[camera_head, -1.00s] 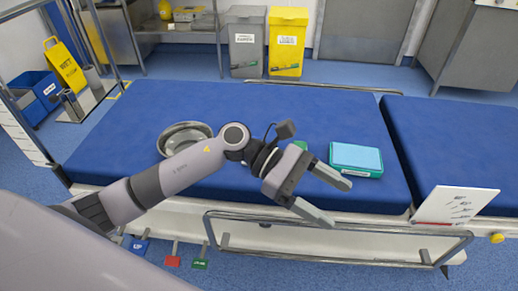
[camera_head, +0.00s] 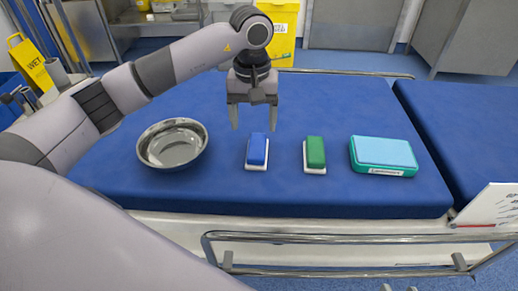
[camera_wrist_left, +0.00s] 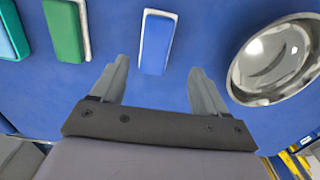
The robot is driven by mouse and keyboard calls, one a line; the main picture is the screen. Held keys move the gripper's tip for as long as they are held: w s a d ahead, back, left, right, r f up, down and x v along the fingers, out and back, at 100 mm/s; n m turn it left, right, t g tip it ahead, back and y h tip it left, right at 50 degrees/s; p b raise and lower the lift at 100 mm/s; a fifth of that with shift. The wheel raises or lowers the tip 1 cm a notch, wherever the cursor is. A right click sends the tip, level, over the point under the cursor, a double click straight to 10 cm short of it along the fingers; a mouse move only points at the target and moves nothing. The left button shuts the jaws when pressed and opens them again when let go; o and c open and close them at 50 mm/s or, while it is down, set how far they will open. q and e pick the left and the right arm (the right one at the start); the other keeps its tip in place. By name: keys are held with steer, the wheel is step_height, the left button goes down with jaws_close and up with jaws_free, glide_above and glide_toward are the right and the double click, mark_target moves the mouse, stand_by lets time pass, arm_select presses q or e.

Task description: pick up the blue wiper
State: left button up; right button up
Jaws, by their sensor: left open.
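The blue wiper (camera_head: 256,150), a blue block on a white base, lies on the blue operating table (camera_head: 215,195). It also shows in the left wrist view (camera_wrist_left: 157,42), ahead of and between the two fingers. My left gripper (camera_head: 253,128) is open and empty, pointing down just behind and above the blue wiper in the head view. It also shows in the left wrist view (camera_wrist_left: 155,85), with its fingers apart. No contact with the wiper is visible. My right gripper is in neither view.
A metal bowl (camera_head: 173,143) stands left of the blue wiper. A green wiper (camera_head: 315,153) and a teal box (camera_head: 384,155) lie to its right. A metal rail (camera_head: 340,238) runs along the table's front edge. The table strip in front of the wipers is clear.

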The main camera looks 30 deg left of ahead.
mark_target(257, 145)
arm_select(q)
steer(key=shift+a+f, duration=0.15)
steer(key=shift+f, duration=0.25)
steer(key=f, duration=0.2)
steer(key=f+b, duration=0.1)
steer(key=f, duration=0.1)
steer(key=d+f+b, duration=0.1)
steer(key=f, duration=0.1)
steer(key=shift+w+f, duration=0.15)
steer(key=shift+w, duration=0.1)
steer(key=c, duration=1.2)
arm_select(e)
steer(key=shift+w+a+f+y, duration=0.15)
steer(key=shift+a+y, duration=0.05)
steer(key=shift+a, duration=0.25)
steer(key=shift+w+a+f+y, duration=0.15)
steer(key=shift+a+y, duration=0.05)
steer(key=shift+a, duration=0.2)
